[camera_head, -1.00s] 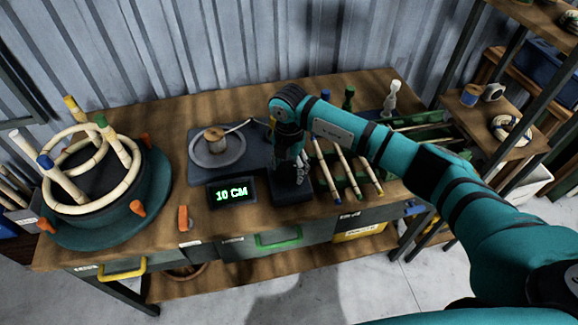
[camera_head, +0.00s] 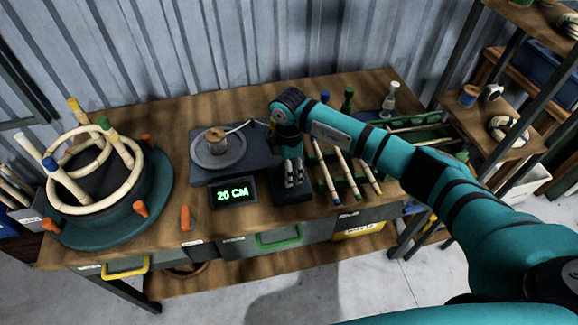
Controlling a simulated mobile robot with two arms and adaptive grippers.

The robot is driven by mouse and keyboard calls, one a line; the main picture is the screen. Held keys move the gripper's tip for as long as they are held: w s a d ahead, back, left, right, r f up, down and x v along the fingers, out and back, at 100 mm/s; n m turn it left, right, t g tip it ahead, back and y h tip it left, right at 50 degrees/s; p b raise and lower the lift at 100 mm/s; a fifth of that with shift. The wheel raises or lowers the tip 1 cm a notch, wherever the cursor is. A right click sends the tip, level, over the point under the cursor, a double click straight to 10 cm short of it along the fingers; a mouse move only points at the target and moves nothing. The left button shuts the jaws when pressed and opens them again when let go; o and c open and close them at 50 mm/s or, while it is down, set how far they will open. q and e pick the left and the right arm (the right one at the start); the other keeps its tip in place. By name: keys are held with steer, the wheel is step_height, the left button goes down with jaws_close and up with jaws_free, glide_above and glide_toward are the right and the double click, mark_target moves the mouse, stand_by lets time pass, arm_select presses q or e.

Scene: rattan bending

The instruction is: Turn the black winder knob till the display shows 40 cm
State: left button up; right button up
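The display (camera_head: 233,193) on the front of the winder reads 20 CM in green. The winder's grey plate (camera_head: 219,160) carries a wooden spool (camera_head: 215,140), with a pale strand running right from it. My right gripper (camera_head: 293,176) points down over the dark block right of the display. The black winder knob cannot be made out; the gripper seems to cover it. Whether the fingers are closed on it is hidden. My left gripper is not in view.
A round green bending form (camera_head: 111,215) with cane rings and posts stands at the left. Several cane sticks (camera_head: 346,168) lie on a green rack right of my gripper. An orange peg (camera_head: 186,218) is near the front edge. Shelving stands at the right.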

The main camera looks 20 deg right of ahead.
steer(key=shift+w+r+m, duration=0.1)
steer(key=shift+m, duration=0.3)
steer(key=o, duration=1.2)
step_height(320, 180, up, 12)
steer(key=shift+f, duration=0.1)
